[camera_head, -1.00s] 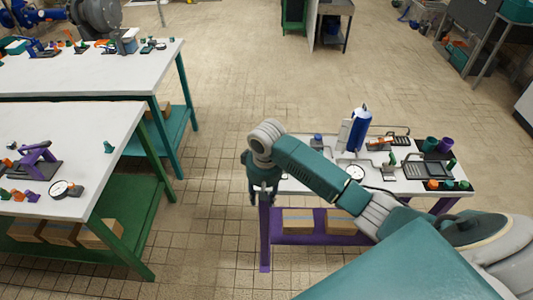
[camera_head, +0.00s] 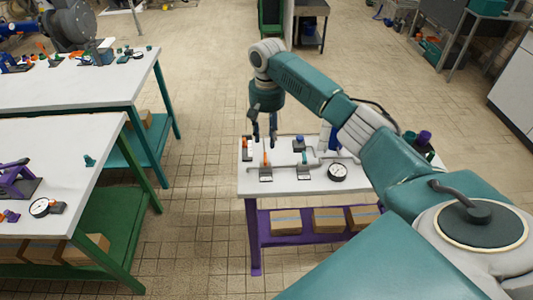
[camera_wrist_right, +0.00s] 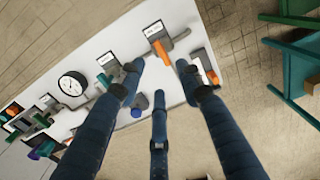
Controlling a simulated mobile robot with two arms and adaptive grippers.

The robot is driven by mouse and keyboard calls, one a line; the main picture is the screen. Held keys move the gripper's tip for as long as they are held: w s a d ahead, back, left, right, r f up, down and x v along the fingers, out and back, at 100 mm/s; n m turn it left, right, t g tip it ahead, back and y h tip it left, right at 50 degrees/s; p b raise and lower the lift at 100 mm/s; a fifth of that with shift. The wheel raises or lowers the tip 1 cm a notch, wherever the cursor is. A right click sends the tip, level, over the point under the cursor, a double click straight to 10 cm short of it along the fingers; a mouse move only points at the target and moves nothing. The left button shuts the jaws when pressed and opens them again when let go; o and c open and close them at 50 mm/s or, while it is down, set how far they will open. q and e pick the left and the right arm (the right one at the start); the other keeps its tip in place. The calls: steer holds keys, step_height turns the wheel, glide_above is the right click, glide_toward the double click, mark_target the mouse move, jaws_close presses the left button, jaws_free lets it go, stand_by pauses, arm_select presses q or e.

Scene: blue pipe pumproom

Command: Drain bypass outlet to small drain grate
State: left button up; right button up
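My right gripper (camera_head: 264,138) hangs above the left part of the white table (camera_head: 345,187) with purple legs. In the right wrist view its three dark fingers (camera_wrist_right: 158,75) are spread and empty. An orange-handled valve (camera_head: 266,158) stands on the table just below the fingers; it also shows in the right wrist view (camera_wrist_right: 161,50), beyond the fingertips. A teal-handled valve (camera_head: 305,160) stands to its right, with pipes around it. A round gauge (camera_head: 337,172) is further right. I cannot tell which part is the bypass outlet. The drain grates are not clear, as my arm covers the table's right side.
Another orange part (camera_head: 247,143) stands at the table's back left corner. A blue cylinder (camera_head: 323,138) rises partly behind my arm. A green-legged bench (camera_head: 62,150) stands to the left, with tiled floor (camera_head: 195,185) free between. Boxes (camera_head: 286,221) sit on the lower shelf.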

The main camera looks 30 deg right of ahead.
mark_target(265, 161)
step_height(265, 161, down, 9)
steer(key=shift+r+p, duration=0.1)
steer(key=shift+p, duration=0.55)
jaws_close()
